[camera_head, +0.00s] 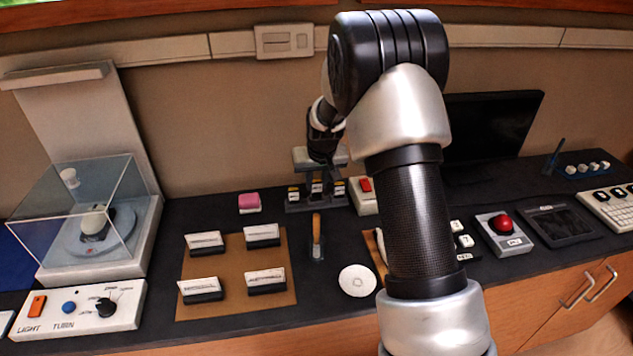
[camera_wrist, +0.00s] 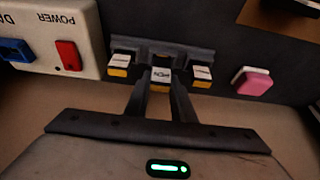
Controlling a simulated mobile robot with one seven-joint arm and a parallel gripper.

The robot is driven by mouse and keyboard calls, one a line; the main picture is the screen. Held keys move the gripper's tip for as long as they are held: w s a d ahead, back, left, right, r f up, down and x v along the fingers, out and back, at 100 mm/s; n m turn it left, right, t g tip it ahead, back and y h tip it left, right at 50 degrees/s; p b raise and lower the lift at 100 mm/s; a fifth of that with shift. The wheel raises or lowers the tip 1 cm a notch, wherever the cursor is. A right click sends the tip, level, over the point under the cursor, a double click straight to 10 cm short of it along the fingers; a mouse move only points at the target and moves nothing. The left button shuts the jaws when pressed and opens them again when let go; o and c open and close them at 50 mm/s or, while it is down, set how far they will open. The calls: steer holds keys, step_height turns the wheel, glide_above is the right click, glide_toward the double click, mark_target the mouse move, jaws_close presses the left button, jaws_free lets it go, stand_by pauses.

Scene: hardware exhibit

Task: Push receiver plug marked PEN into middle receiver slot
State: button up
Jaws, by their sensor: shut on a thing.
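The receiver (camera_head: 313,206) is a dark grey rack at the back of the counter, also at the top centre of the wrist view (camera_wrist: 158,48). My gripper (camera_wrist: 160,80) is shut on a white-and-yellow plug (camera_wrist: 161,74) at the middle of the rack. The plug's label appears upside down in the wrist view and seems to read PEN. How deep it sits in the middle slot I cannot tell. Similar plugs sit on both sides, one left (camera_wrist: 123,70) and one right (camera_wrist: 202,75) in the wrist view. In the head view my gripper (camera_head: 321,168) is above the receiver.
A POWER box (camera_wrist: 50,35) with a red switch stands beside the receiver, and a pink block (camera_wrist: 254,83) lies on its other side.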

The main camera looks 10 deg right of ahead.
steer(key=shift+f+b, duration=0.65)
steer(key=shift+f, duration=0.25)
stand_by(0.4)
steer(key=o, duration=1.6)
steer(key=shift+c, duration=0.2)
steer(key=shift+r, duration=0.1)
steer(key=shift+r+p, duration=2.05)
steer(key=shift+r, duration=1.35)
steer(key=shift+r, duration=0.1)
